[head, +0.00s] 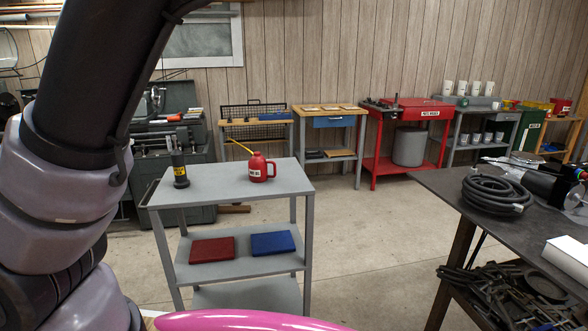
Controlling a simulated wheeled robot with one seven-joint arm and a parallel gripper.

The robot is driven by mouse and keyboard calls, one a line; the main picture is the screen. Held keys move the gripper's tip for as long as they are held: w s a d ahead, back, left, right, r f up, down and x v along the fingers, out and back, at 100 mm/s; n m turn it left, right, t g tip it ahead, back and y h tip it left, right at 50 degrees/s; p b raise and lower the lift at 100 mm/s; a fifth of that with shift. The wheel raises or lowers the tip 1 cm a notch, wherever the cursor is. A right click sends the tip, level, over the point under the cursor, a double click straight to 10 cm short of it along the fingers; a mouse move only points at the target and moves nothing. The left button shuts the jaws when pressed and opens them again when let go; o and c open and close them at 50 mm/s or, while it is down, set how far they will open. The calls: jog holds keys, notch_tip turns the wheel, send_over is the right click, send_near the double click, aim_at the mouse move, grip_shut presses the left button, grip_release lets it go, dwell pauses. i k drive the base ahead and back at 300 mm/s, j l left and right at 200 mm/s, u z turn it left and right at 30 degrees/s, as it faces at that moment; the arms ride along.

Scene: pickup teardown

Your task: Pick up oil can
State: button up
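The red oil can (259,168) stands upright on the top shelf of a grey cart (218,189). It has a red handle on its right, a pale label on its front and a thin yellow spout slanting up to the left. A black cylindrical object (180,170) with a yellow label, perhaps a flashlight, stands to its left on the same shelf, apart from it. Part of my arm fills the left side of the head view. My gripper is not in view, so its state and distance from the can do not show.
Red and blue flat items lie on the cart's middle shelf (240,252). A dark workbench (440,185) with a coiled black hose (497,194) stands at the right. Open concrete floor (365,230) lies between. Benches and a red cabinet line the back wall.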

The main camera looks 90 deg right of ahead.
aim_at(257, 164)
jog(key=z, duration=2.8)
